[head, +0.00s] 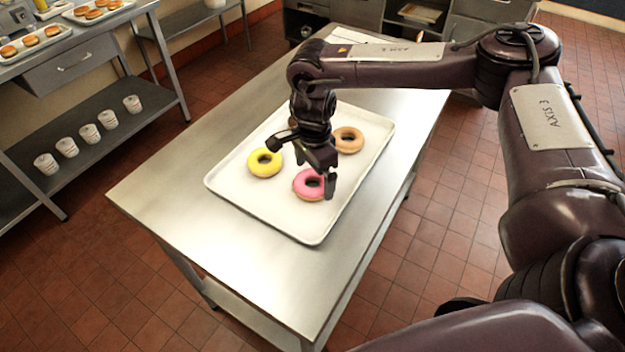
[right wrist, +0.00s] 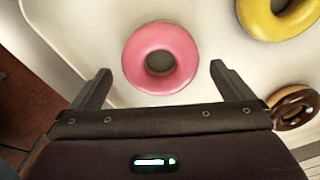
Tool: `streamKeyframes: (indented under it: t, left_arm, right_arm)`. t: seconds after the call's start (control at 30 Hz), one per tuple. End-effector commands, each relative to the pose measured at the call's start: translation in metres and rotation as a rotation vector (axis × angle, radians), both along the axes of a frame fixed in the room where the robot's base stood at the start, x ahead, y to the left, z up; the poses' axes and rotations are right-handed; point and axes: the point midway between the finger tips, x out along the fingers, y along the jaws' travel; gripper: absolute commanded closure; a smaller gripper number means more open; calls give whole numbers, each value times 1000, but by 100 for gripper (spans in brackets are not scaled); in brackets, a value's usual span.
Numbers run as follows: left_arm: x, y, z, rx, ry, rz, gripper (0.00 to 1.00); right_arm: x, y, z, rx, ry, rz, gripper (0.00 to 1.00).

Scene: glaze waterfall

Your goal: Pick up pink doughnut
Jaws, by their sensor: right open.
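The pink doughnut (head: 309,186) lies on a white tray (head: 289,221) on the steel table, near the tray's front right. In the right wrist view the pink doughnut (right wrist: 160,58) shows whole, ahead of and between the two fingers. My right gripper (head: 304,170) is open and empty above the tray, over the pink doughnut and partly covering it in the head view. Its fingers also show apart in the right wrist view (right wrist: 158,82). They do not appear to touch the doughnut. My left gripper is not in view.
A yellow doughnut (head: 264,162) lies left of the pink one, and a tan doughnut (head: 347,140) lies behind. A chocolate doughnut (right wrist: 294,107) shows at the right edge of the wrist view. The steel table (head: 178,202) is bare left of the tray.

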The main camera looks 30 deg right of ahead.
Motion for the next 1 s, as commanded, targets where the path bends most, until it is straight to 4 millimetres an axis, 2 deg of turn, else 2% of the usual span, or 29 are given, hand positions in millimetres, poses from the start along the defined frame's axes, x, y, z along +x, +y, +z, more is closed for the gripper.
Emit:
streamKeyframes:
  t: [0.2,0.4,0.73,1.0]
  left_arm:
    - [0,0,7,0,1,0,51]
    - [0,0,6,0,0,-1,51]
    - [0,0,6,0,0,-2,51]
    - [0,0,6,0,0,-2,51]
  right_arm:
    - [0,0,-20,0,0,-1,0]
    - [0,0,-21,0,-2,-1,0]
    - [0,0,-21,0,-2,-2,41]
    - [0,0,-20,0,-2,-2,41]
